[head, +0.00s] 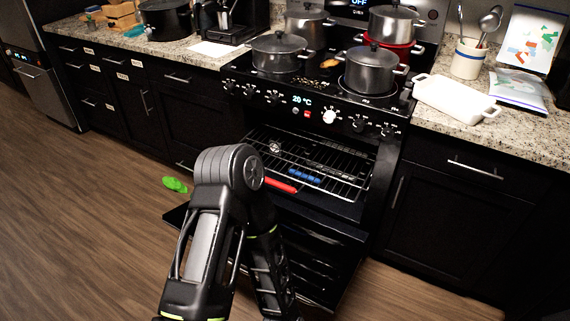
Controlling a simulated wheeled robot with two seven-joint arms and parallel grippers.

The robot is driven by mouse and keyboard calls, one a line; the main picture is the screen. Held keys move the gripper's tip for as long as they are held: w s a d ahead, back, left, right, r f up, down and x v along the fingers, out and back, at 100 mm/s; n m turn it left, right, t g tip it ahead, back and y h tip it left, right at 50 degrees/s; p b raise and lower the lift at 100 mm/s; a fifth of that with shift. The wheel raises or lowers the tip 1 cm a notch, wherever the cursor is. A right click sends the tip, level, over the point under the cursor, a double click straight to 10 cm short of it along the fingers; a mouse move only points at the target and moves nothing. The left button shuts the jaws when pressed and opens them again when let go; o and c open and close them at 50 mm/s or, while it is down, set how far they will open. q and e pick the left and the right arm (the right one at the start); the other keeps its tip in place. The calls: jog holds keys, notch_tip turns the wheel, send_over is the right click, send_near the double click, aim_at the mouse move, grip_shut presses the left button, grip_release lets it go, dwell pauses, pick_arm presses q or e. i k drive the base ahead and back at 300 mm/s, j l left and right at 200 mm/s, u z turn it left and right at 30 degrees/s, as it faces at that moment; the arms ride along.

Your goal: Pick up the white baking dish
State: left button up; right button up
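The white baking dish (456,98) is a shallow rectangular dish with a handle at each end. It sits on the granite counter just right of the stove, its long side slanting from upper left to lower right. Its near handle end lies close to the counter's front edge. One of my arms rises from the bottom centre and bends in front of the open oven, well left of and below the dish. No gripper fingers show, and nothing touches the dish.
Pots (371,70) crowd the stovetop. The oven door (330,262) hangs open above the floor; a red item and a blue item (305,175) lie in the oven. A green object (175,184) lies on the floor.

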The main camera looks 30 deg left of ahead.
aim_at(468, 105)
jog(key=u, duration=0.95)
jog(key=z, duration=1.6)
jog(key=i, duration=1.35)
